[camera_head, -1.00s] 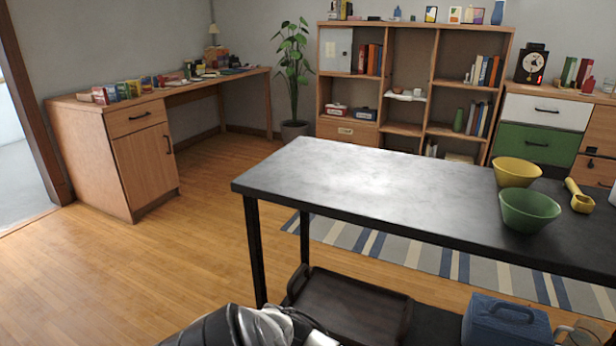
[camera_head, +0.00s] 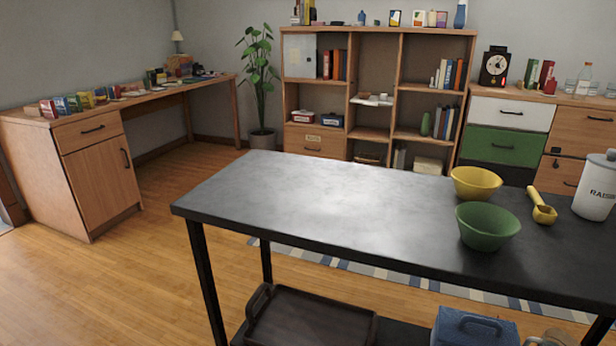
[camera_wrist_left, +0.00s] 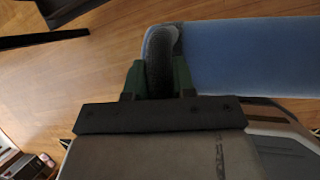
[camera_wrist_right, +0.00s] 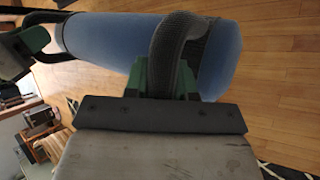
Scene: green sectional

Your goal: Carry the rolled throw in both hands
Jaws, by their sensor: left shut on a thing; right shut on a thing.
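The rolled throw is a thick blue roll with dark grey straps near its ends. In the left wrist view the roll (camera_wrist_left: 250,58) runs off to the right, and my left gripper (camera_wrist_left: 160,80) is shut on a dark strap at its end. In the right wrist view the roll (camera_wrist_right: 110,45) lies across the top, and my right gripper (camera_wrist_right: 168,75) is shut on the other dark strap. Bare floor shows beneath the roll in both wrist views. The head view shows neither the roll nor my grippers.
A dark-topped table (camera_head: 300,195) stands in front, with a yellow bowl (camera_head: 475,183), a green bowl (camera_head: 487,225) and a white canister (camera_head: 597,188) on its right part. A dark tray (camera_head: 310,320) sits on its lower shelf. Wooden floor (camera_head: 130,270) is clear at left.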

